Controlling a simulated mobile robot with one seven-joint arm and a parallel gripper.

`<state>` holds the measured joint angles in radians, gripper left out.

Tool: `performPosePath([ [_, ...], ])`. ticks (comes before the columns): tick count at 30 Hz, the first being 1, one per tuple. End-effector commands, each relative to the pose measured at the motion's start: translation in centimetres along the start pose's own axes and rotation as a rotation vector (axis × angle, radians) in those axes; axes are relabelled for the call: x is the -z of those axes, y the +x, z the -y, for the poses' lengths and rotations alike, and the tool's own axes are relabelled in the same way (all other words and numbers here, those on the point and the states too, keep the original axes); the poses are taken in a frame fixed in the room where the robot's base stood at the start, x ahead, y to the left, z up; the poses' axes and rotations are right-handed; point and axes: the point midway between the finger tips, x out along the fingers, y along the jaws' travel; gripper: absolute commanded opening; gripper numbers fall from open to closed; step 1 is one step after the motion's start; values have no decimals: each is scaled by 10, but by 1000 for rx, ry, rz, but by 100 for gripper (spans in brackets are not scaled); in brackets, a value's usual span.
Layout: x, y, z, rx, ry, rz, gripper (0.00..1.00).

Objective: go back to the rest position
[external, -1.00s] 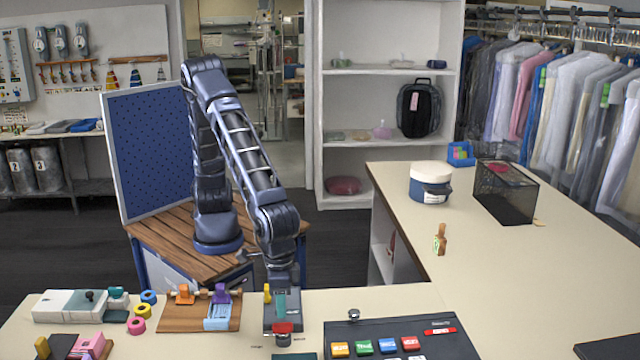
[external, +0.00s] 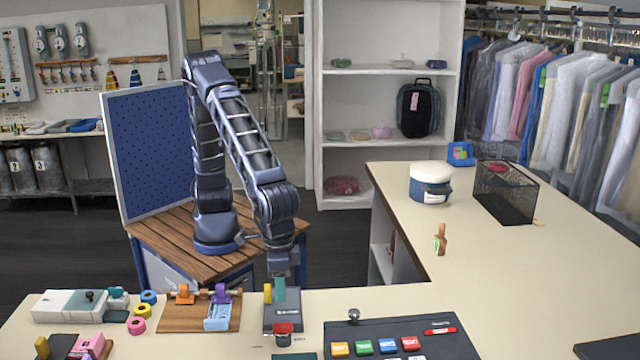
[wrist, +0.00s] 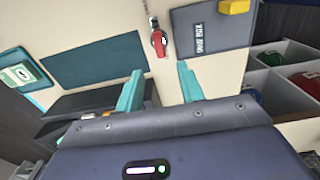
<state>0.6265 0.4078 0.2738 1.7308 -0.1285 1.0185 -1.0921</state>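My gripper (wrist: 158,88) shows in the wrist view with its two teal fingers apart and nothing between them. In the external view my gripper (external: 279,290) points down at the near counter, just above the back part of a dark grey lettered box. My arm is bent, with its elbow high and its forearm sloping down to the right. The grey box (external: 282,315) has a yellow block at its back left and a red-topped piece (external: 283,328) at its front. In the wrist view the lettered grey surface (wrist: 208,32) and a red piece (wrist: 158,40) lie beyond the fingertips.
A wooden board (external: 185,322) with orange and purple clips stands left of the gripper. A black panel (external: 445,346) with several coloured blocks lies to the right.

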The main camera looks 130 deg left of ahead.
Motion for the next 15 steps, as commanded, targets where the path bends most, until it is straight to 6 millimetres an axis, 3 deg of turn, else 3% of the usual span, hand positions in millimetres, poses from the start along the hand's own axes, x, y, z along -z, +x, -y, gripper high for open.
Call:
performPosePath([
  [5,10,-26,30,-29,34,4,38],
  [15,23,-90,129,-110,175,-8,38],
])
